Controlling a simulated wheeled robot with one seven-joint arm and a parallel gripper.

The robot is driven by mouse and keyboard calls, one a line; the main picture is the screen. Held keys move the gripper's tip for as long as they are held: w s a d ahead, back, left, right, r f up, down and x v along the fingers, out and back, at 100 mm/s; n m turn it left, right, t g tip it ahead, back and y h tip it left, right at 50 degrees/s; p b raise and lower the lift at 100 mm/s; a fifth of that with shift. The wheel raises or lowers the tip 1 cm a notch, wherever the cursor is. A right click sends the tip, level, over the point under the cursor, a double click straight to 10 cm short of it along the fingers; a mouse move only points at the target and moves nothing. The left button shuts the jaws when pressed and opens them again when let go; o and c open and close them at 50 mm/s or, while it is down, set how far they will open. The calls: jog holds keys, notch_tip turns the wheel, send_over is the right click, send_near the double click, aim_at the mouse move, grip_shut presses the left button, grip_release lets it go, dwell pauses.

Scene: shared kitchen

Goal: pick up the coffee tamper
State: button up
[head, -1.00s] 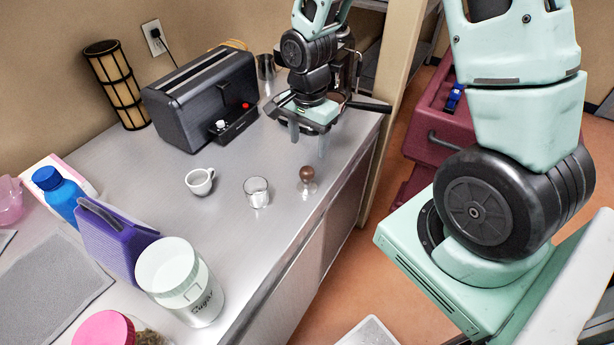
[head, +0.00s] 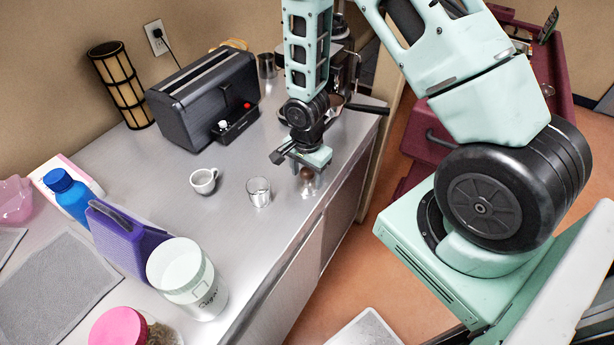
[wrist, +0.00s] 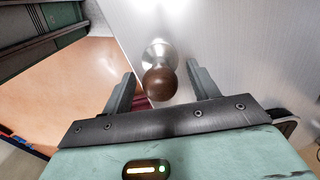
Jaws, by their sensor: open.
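The coffee tamper (head: 306,177) stands upright on the metal counter near its front edge, with a round brown knob on top and a shiny metal base. In the wrist view its brown knob (wrist: 160,84) lies between the two finger tips, with the metal base beyond it. My gripper (head: 300,180) is directly above and around the tamper, pointing down. In the wrist view my gripper (wrist: 163,85) is open, with one finger on each side of the knob and a gap on both sides. In the head view the gripper partly hides the tamper.
A small glass (head: 258,192) and a white cup (head: 204,181) stand left of the tamper. A black toaster (head: 205,100) is behind them. An espresso machine (head: 345,75) stands at the back, partly hidden by my arm. The counter's front edge is close on the right.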

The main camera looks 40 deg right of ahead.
jog(key=shift+f, duration=0.9)
jog(key=c, duration=1.2)
jog(key=shift+r, duration=0.1)
